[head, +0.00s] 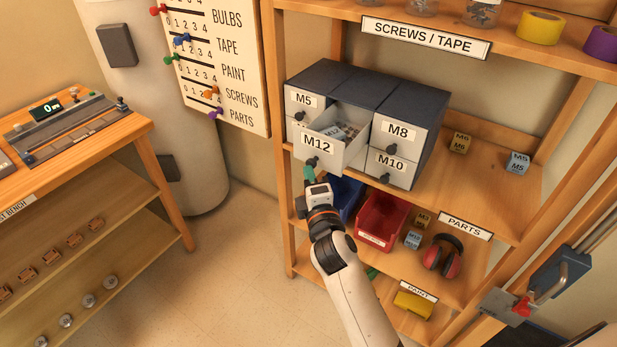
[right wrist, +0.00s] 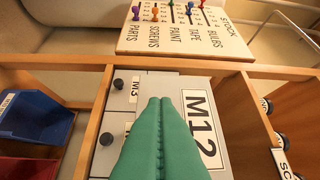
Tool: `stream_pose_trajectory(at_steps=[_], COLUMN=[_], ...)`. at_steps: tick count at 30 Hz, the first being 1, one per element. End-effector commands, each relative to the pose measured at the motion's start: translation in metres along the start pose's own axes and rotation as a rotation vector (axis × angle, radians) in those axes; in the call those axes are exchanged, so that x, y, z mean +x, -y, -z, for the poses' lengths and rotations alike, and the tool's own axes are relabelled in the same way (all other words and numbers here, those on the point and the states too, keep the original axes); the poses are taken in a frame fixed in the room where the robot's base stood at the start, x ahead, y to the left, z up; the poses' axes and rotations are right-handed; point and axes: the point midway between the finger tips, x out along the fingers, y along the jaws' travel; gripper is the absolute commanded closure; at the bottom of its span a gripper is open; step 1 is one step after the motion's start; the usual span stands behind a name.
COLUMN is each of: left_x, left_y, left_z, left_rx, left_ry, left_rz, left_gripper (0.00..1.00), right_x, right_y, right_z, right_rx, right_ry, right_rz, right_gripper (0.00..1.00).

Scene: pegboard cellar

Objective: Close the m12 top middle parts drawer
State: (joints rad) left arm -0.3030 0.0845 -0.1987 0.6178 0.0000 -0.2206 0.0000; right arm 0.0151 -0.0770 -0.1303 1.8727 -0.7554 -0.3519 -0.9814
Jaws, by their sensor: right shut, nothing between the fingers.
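The M12 drawer (head: 329,144) is the top middle drawer of the grey parts cabinet (head: 428,103) and stands pulled out, with small parts inside. It has a dark knob low on its front. My right gripper (head: 310,174), with green fingers, is just below and in front of the drawer front, near the knob. In the right wrist view the shut green fingers (right wrist: 160,125) lie in front of the M12 drawer front (right wrist: 205,130) and hide part of it. They hold nothing. I cannot tell whether they touch it. My left gripper is not in view.
The M5 (head: 303,101), M8 (head: 397,132) and M10 (head: 390,166) drawers look closed. A blue bin (head: 347,195) and a red bin (head: 381,222) stand on the shelf below. A wooden shelf post (head: 280,150) rises left of the cabinet. The floor at left centre is clear.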

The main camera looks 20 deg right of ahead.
Motion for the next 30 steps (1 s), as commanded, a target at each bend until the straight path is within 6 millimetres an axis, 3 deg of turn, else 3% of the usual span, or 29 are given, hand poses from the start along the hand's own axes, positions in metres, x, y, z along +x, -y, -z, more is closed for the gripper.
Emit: stream_pose_trajectory(at_steps=[18, 30], left_x=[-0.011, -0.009], left_y=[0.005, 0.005], left_z=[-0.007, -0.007], left_rx=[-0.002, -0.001], left_ry=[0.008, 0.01], left_rz=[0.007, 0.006], left_gripper=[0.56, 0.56], right_x=[0.083, 0.107], right_y=[-0.007, -0.009], right_z=[0.085, 0.109], right_rx=[-0.004, 0.0], right_ry=[-0.002, -0.002], right_rz=[0.002, 0.001], right_gripper=[1.0, 1.0])
